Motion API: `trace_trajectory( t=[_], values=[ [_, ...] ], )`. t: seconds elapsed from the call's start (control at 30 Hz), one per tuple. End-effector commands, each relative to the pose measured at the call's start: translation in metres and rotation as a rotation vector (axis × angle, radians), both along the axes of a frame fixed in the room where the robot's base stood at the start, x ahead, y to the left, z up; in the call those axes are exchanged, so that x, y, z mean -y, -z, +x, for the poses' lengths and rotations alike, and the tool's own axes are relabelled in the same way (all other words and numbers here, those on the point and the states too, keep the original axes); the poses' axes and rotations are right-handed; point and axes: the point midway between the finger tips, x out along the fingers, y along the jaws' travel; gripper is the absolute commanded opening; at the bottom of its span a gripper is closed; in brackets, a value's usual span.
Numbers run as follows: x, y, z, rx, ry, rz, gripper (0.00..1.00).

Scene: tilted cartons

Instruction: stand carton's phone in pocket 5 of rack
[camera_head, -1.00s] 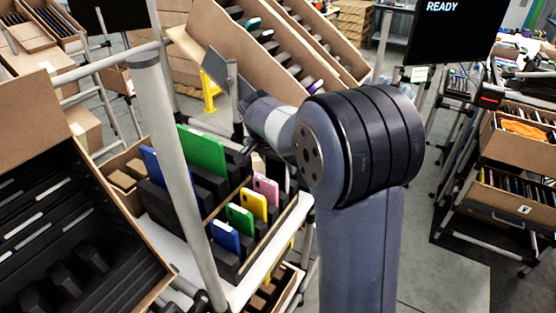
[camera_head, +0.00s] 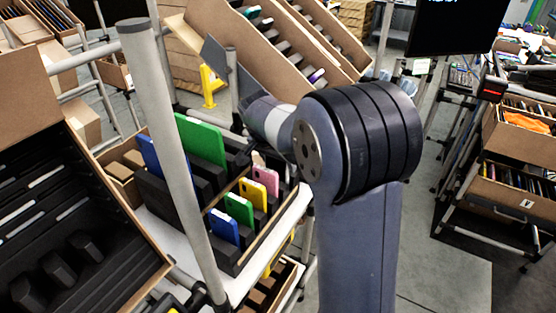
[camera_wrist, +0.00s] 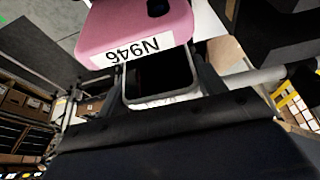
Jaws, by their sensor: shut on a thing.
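My gripper (camera_wrist: 163,88) is shut on a phone (camera_wrist: 160,75) with a dark face and a pale frame, held between its two fingers. Just beyond it in the wrist view is a pink phone (camera_wrist: 135,25) labelled N946. In the head view the black rack (camera_head: 222,258) stands on a white shelf. Blue (camera_head: 224,226), green (camera_head: 239,209), yellow (camera_head: 254,193) and pink (camera_head: 267,178) phones stand in its front row. A pale piece (camera_head: 258,158), probably the held phone, shows just behind the pink one. My arm hides the rack's far end; pocket numbers are not readable.
A large blue panel (camera_head: 149,157) and a green panel (camera_head: 200,140) stand at the rack's back. A grey post (camera_head: 165,140) rises in front on the left. Tilted cartons (camera_head: 275,50) are behind, and an open black-lined carton (camera_head: 75,230) is at left.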

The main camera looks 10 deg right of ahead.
Motion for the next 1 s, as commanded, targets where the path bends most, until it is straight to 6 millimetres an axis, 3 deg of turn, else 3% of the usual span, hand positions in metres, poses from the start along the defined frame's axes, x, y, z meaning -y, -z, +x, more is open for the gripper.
trace_trajectory(
  t=[0.97, 1.0],
  values=[
    [0.0000, 0.0052, 0.0001, 0.000, 0.000, 0.000, 0.45],
    [0.0000, 0.0052, 0.0001, 0.000, 0.000, 0.000, 0.66]
  ],
)
